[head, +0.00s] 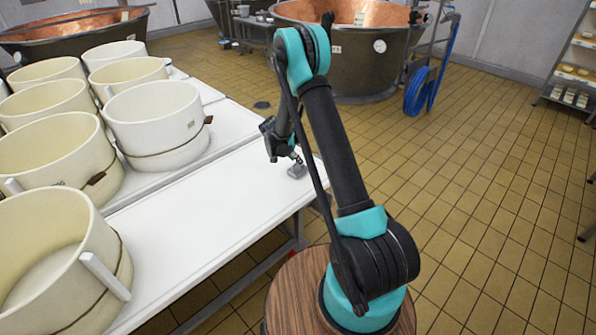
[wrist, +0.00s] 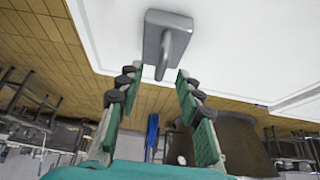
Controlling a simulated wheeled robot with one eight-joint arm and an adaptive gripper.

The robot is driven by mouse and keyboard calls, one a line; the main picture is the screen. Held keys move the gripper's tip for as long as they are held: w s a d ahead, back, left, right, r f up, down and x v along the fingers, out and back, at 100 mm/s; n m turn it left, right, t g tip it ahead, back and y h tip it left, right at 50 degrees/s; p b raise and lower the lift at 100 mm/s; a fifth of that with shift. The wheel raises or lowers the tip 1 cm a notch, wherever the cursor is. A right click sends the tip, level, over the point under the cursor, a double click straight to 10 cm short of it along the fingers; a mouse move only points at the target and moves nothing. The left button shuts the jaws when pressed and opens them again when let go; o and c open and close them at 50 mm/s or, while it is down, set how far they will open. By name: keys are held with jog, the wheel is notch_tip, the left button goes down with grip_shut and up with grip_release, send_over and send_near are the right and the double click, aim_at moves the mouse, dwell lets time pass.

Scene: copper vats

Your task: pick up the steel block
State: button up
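The steel block (head: 297,171) is a small grey block on the white table (head: 215,215), near its right edge. In the wrist view the block (wrist: 169,24) lies at the top, with a rounded grey bar standing out from its face toward my gripper. My gripper (wrist: 154,80) is open, its two green-padded fingers spread apart with nothing between them. In the head view my gripper (head: 290,156) hangs just above and beside the block, partly hidden by my arm. The fingertips look close to the bar but not around it.
Several cream-coloured round moulds (head: 155,115) crowd the left of the table. The table's right edge is close to the block. Copper vats (head: 360,62) stand at the back, with a blue hose (head: 418,92) beside one. The tiled floor (head: 490,190) at right is mostly clear.

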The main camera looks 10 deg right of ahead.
aim_at(298, 167)
jog(key=x, duration=0.4)
jog(key=shift+a, duration=0.1)
grip_shut()
dwell(0.4)
